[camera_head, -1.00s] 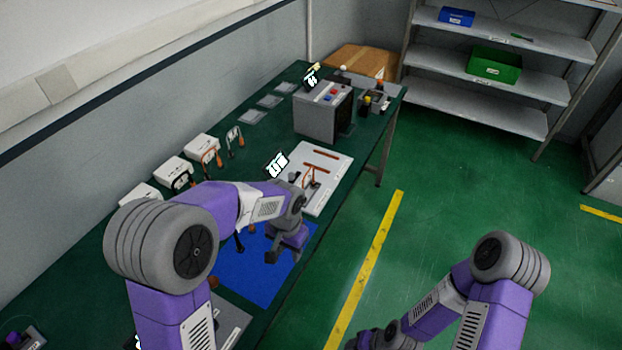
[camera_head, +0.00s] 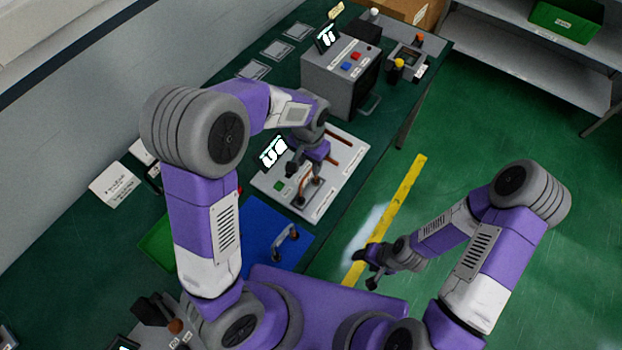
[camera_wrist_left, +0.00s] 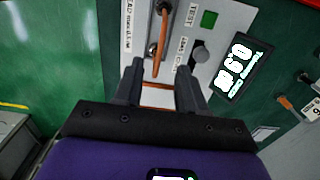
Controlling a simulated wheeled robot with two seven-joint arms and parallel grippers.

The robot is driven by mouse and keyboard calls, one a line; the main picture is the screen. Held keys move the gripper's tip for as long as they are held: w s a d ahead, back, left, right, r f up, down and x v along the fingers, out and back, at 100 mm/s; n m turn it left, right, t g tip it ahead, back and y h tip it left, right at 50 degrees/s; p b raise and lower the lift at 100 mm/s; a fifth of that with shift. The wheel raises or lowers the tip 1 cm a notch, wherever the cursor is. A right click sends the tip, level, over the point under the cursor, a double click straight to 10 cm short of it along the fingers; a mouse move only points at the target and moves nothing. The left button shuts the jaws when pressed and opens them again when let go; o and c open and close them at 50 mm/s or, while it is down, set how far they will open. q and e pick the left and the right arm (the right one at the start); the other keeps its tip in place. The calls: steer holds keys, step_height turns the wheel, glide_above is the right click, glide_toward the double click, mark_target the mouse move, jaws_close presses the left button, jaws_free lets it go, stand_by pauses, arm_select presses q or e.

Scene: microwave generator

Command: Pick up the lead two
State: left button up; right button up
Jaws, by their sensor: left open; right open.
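A lead with an orange cable (camera_wrist_left: 162,40) is on the white test board (camera_head: 345,170), its ends at the board's terminals. My left gripper (camera_head: 303,172) is over this board; in the left wrist view its open, empty fingers (camera_wrist_left: 159,80) straddle the line of the lead's lower part. I cannot tell whether they touch it. Another lead (camera_head: 287,242) with dark ends lies on the blue mat (camera_head: 255,225). No readable mark shows which lead is number two. My right gripper (camera_head: 371,270) is open and empty, out over the floor.
A lit display (camera_head: 273,152) stands at the board's left edge. A grey box with buttons (camera_head: 340,75) stands behind the board. The green floor right of the bench is free.

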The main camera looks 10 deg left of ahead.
mark_target(308, 172)
arm_select(q)
steer(key=f, duration=0.2)
steer(key=s+f, duration=0.1)
steer(key=f, duration=0.1)
steer(key=shift+f, duration=0.95)
jaws_close()
